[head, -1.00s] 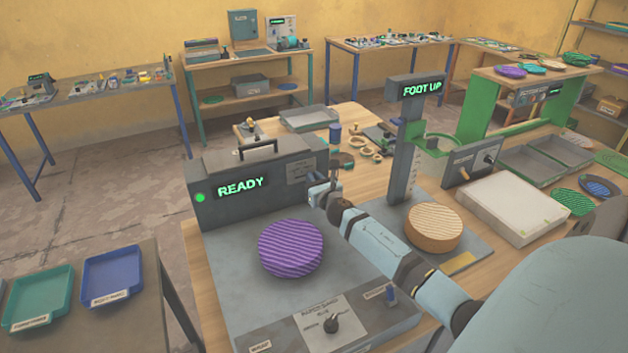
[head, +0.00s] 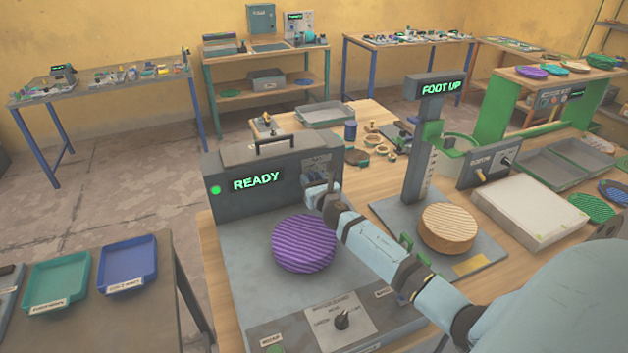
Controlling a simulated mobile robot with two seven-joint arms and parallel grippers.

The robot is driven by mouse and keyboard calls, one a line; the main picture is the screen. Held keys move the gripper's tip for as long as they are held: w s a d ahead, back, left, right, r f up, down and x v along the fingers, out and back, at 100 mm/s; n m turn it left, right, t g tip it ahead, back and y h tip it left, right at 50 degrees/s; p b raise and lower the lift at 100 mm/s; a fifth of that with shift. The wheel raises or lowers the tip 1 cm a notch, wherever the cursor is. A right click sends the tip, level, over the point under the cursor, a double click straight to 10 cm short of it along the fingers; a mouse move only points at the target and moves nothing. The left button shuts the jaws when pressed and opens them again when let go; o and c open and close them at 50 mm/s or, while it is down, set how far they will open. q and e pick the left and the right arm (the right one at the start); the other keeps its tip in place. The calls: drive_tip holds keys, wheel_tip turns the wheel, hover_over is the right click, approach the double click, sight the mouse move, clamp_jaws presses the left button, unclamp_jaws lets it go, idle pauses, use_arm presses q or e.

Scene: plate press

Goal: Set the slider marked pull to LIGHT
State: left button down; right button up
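The grey machine (head: 225,208) with the lit word READY stands on the wooden bench. A small panel (head: 316,163) with tiny markings is at the right end of its upright face; a slider there is hidden or too small to make out, and no PULL or LIGHT lettering is readable. A purple ribbed disc (head: 304,243) lies on the machine's bed. My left gripper is not in view.
A white block (head: 528,210) lies farther right. Blue (head: 127,264) and teal (head: 57,285) trays stand at left.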

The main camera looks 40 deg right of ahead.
drive_tip(key=shift+s+d, duration=0.1)
drive_tip(key=shift+s, duration=0.3)
drive_tip(key=v, duration=1.3)
drive_tip(key=shift+a+b, duration=0.25)
drive_tip(key=shift+b, duration=0.2)
